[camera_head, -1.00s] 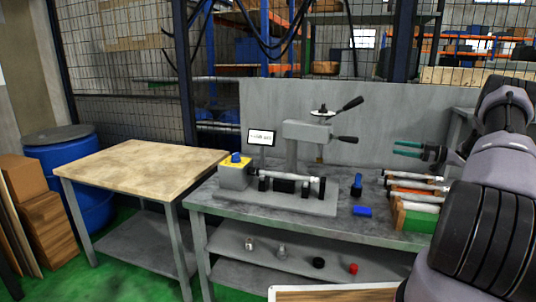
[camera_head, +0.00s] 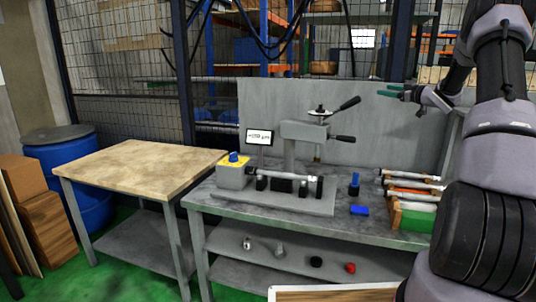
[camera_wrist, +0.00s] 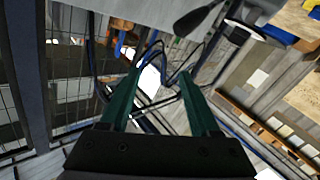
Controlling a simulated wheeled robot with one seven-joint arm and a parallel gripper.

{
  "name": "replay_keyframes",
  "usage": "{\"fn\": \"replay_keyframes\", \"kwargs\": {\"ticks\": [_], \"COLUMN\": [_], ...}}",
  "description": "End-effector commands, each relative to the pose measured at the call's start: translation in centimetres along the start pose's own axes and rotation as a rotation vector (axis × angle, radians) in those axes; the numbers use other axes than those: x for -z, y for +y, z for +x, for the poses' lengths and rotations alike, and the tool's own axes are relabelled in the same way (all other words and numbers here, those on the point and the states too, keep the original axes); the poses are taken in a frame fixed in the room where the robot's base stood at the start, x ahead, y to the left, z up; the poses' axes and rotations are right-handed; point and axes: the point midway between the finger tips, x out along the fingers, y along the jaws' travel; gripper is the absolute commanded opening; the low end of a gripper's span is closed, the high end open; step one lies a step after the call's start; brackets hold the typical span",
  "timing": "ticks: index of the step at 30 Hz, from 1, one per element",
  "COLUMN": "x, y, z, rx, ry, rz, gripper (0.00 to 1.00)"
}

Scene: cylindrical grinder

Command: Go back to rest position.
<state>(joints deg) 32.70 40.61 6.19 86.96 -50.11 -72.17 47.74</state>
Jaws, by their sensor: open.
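My gripper (camera_head: 392,91) is up in the air above the right part of the grey workbench (camera_head: 345,228), in front of the grey back panel in the head view. Its two green fingers point left and are apart, with nothing between them. The fingers also show in the wrist view (camera_wrist: 158,100), spread open and empty. My arm is raised and bent at the right side of the head view.
The grinder (camera_head: 297,145) stands on the bench with a shaft (camera_head: 290,177) across its supports. Several shafts (camera_head: 412,180) lie in a rack at right. A wooden-topped table (camera_head: 140,166), a blue barrel (camera_head: 88,178) and cardboard boxes (camera_head: 44,220) are at left.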

Motion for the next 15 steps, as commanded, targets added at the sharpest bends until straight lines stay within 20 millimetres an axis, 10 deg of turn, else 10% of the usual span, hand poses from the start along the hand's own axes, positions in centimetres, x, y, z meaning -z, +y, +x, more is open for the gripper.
{"fn": "replay_keyframes", "kwargs": {"ticks": [6, 15], "x": [10.6, 18.6], "y": [-0.5, -6.8], "z": [-0.5, -8.3], "rx": [-0.267, -0.535], "ry": [-0.122, -0.341], "rz": [0.057, 0.254], "gripper": [0.63, 0.63]}}
